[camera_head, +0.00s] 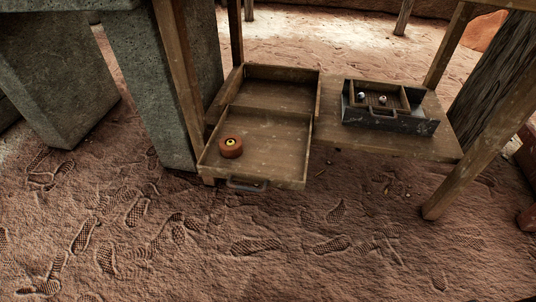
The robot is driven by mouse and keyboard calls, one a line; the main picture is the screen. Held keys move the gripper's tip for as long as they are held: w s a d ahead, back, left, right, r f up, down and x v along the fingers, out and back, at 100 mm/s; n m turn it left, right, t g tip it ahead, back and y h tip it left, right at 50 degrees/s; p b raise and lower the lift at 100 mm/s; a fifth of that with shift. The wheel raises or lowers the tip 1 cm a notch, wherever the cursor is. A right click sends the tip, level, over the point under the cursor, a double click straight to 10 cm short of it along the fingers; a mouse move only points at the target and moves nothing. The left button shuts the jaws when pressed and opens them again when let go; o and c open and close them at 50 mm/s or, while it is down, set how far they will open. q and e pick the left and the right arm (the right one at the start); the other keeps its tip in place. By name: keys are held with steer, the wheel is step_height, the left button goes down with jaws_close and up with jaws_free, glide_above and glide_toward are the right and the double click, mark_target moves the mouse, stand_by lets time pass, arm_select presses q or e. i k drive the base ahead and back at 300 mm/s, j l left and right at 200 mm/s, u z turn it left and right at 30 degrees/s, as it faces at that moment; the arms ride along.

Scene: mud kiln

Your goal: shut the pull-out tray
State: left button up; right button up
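The pull-out tray (288,166) is a shallow wooden drawer with a grey metal handle (247,184) on its front. It stands out of its open-topped wooden housing (283,72) toward me, past the front of the low shelf. A round reddish-brown object with a pale centre (231,147) lies in the tray near its left side. Neither of my grippers shows in the head view.
A dark metal box (424,127) with a small wooden tray and small round items sits on the shelf (440,143) at right. Wooden legs (471,149) and grey stone blocks (163,80) flank it. The footprinted dirt floor (300,255) in front is clear.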

mark_target(276, 142)
steer(key=i+l, duration=0.1)
steer(key=l, duration=0.35)
steer(key=i+l+u, duration=0.15)
steer(key=l, duration=0.7)
steer(key=i+u, duration=0.05)
